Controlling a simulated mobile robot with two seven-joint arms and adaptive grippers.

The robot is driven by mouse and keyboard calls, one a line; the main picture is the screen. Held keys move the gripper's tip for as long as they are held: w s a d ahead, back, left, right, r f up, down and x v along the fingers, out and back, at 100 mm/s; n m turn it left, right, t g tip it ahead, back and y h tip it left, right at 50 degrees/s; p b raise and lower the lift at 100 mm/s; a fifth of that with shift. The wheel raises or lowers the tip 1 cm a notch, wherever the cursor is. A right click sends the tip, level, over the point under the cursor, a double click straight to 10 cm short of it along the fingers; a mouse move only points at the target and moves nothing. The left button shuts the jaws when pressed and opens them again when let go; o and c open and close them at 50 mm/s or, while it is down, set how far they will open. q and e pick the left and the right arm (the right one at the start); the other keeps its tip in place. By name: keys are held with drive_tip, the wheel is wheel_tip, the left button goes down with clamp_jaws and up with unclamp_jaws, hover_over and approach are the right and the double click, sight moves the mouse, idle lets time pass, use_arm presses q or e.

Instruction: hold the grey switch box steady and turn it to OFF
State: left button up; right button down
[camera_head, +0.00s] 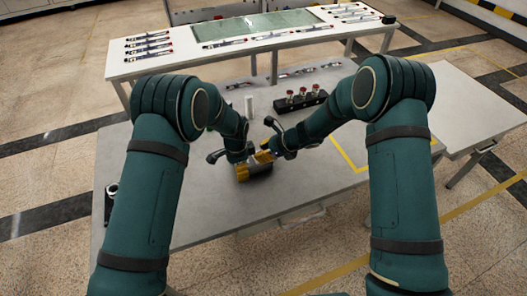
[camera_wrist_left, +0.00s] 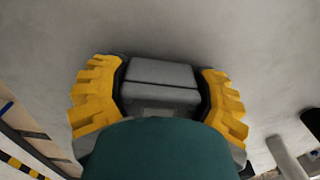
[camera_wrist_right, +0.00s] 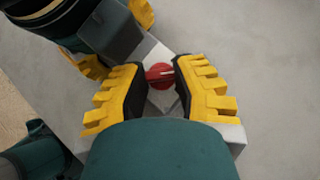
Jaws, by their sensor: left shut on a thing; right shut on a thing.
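The grey switch box (camera_wrist_left: 160,82) lies on the table between the yellow fingers of my left gripper (camera_wrist_left: 162,95), which is shut on it from both sides. In the head view the box (camera_head: 259,169) is small and partly hidden by the fingers. Its red round knob (camera_wrist_right: 160,75) with a pale line shows in the right wrist view. My right gripper (camera_wrist_right: 158,85) has its fingers on either side of the knob and is shut on it. In the head view the right gripper (camera_head: 273,144) is beside the left one. The OFF marking cannot be read.
The grey table (camera_head: 310,185) has free room around the box. A black block with several red-topped parts (camera_head: 300,100) stands behind, beside a white cylinder (camera_head: 249,106). A black-and-white ring-shaped thing (camera_head: 112,190) is at the left edge. A white table (camera_head: 190,62) with several tools stands farther back.

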use_arm(q)
drive_tip(key=shift+d, duration=0.1)
use_arm(e)
drive_tip(key=n+g, duration=0.1)
drive_tip(key=n, duration=0.1)
drive_tip(key=n+g, duration=0.2)
drive_tip(key=shift+w+n+y, duration=0.2)
drive_tip(key=shift+n+y, duration=0.1)
drive_tip(key=shift+y, duration=0.1)
use_arm(q)
drive_tip(key=shift+s, duration=0.1)
use_arm(e)
drive_tip(key=shift+n+g, duration=1.6)
drive_tip(key=shift+n, duration=0.3)
drive_tip(key=shift+a+f, duration=0.1)
drive_tip(key=c, duration=0.7)
unclamp_jaws()
drive_tip(key=shift+o, duration=0.2)
drive_tip(key=shift+w, duration=0.1)
